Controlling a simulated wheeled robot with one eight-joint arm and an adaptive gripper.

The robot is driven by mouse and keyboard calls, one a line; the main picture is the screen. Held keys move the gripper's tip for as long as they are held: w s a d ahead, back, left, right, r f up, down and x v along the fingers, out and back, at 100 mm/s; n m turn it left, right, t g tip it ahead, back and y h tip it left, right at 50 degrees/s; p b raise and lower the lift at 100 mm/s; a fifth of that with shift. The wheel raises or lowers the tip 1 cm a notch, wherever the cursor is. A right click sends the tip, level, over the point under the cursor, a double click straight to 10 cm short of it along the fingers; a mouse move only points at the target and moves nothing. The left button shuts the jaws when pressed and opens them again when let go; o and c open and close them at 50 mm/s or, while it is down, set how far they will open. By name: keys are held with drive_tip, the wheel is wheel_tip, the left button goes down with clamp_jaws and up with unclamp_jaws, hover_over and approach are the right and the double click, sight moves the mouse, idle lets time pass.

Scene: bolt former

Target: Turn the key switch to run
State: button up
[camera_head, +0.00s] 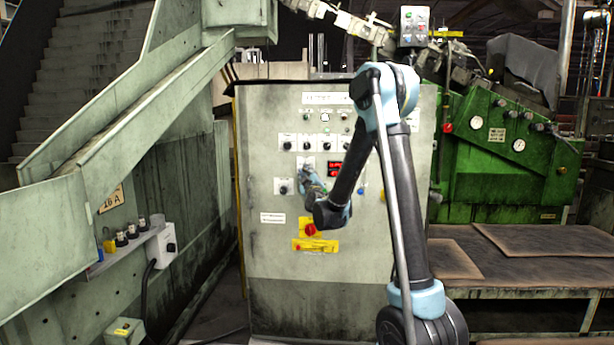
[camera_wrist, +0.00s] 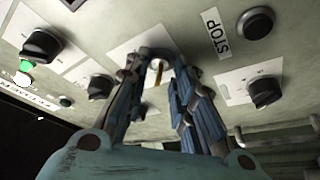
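The grey control cabinet (camera_head: 310,255) stands in the middle of the head view. My gripper (camera_head: 306,174) is at its front panel, left of centre, and covers what is behind it there. In the wrist view my gripper (camera_wrist: 159,66) has its two blue fingers apart, one on each side of the key switch. The key switch (camera_wrist: 158,74) shows as a narrow brass-coloured key on a white plate. Gaps show between the key and the fingers, though I cannot tell whether a fingertip touches it. The switch's position marks are not readable.
Black knobs (camera_wrist: 265,92) and (camera_wrist: 42,45) flank the key in the wrist view. A black button (camera_wrist: 256,22) sits beside a STOP label (camera_wrist: 216,33). A red rotary switch (camera_head: 310,230) is low on the cabinet. A green machine (camera_head: 500,185) stands at right.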

clamp_jaws()
drive_tip(key=shift+m, duration=0.4)
drive_tip(key=m+h, duration=0.1)
drive_tip(key=m, duration=0.2)
drive_tip(key=m+t+h, duration=0.1)
drive_tip(key=m+h, duration=0.1)
drive_tip(key=m, duration=0.1)
drive_tip(key=m+h, duration=0.1)
drive_tip(key=m, duration=0.3)
drive_tip(key=shift+a+t+h, duration=0.3)
drive_tip(key=shift+t+h, duration=0.1)
drive_tip(key=m+h, duration=0.2)
drive_tip(key=m, duration=0.1)
drive_tip(key=m+h, duration=0.1)
drive_tip(key=m, duration=0.3)
drive_tip(key=shift+a+h, duration=0.15)
drive_tip(key=shift+h, duration=0.25)
drive_tip(key=m+g+h, duration=0.1)
drive_tip(key=m, duration=0.2)
drive_tip(key=m+g+h, duration=0.1)
drive_tip(key=m+h, duration=0.1)
drive_tip(key=m, duration=0.2)
drive_tip(key=shift+m, duration=0.3)
drive_tip(key=shift+g, duration=0.3)
